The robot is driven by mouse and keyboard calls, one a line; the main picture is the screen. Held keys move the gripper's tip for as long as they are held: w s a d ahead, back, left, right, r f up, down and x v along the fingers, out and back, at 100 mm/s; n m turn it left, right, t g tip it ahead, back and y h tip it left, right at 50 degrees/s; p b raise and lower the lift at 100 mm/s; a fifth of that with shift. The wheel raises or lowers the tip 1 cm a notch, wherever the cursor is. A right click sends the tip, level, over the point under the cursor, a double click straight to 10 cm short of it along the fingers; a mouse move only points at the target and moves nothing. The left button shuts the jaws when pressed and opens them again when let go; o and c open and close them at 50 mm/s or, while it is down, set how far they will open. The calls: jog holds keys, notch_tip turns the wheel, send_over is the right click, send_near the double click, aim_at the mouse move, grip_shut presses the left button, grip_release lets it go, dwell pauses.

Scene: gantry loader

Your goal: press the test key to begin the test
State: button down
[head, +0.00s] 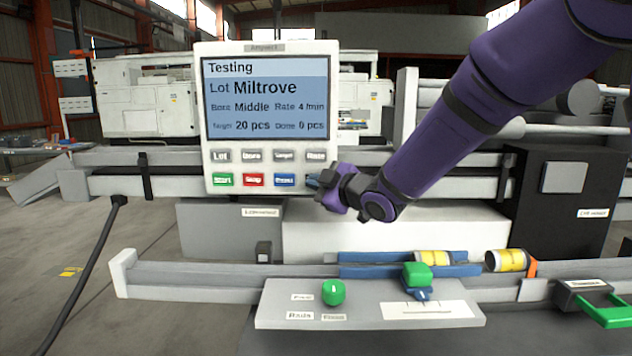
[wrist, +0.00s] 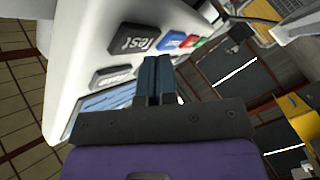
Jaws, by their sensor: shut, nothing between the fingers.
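The control panel (head: 331,112) is a pale box with a screen (head: 265,97) and two rows of keys below it. The screen reads Testing, Lot Miltrove, Bore Middle, Rate 4/min, Target 20 pcs, Done 0 pcs. My gripper (head: 314,182) is at the panel's lower right corner and covers the right end of the bottom key row. In the wrist view the dark test key (wrist: 133,38) shows just beyond my shut, empty fingers (wrist: 157,62). I cannot tell whether the fingertips touch the panel or the key.
Beside the test key are the green (head: 223,180), red (head: 254,180) and blue (head: 285,181) keys. Below stands a grey box with a green knob (head: 333,292) and a green-topped slider (head: 417,276). Yellow-banded cylinders (head: 506,260) lie at the rail on the right.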

jog(key=shift+s, duration=0.2)
jog(key=shift+s+a, duration=0.1)
jog(key=shift+s, duration=2.4)
jog(key=s+d+r+m+h, duration=0.2)
jog(key=s+d+m+h, duration=0.25)
jog(key=d, duration=0.55)
jog(key=s+d+r+m+h, duration=0.2)
jog(key=s+d+m+h, duration=0.25)
jog(key=d, duration=0.55)
jog(key=s+d+f+m+g+h, duration=0.1)
jog(key=s+d+f+m+g, duration=0.1)
jog(key=s, duration=0.9)
jog(key=s+d+f+m+g+h, duration=0.2)
jog(key=s+d+m+g, duration=0.3)
jog(key=s, duration=0.7)
jog(key=d+m, duration=0.2)
jog(key=shift+m, duration=0.3)
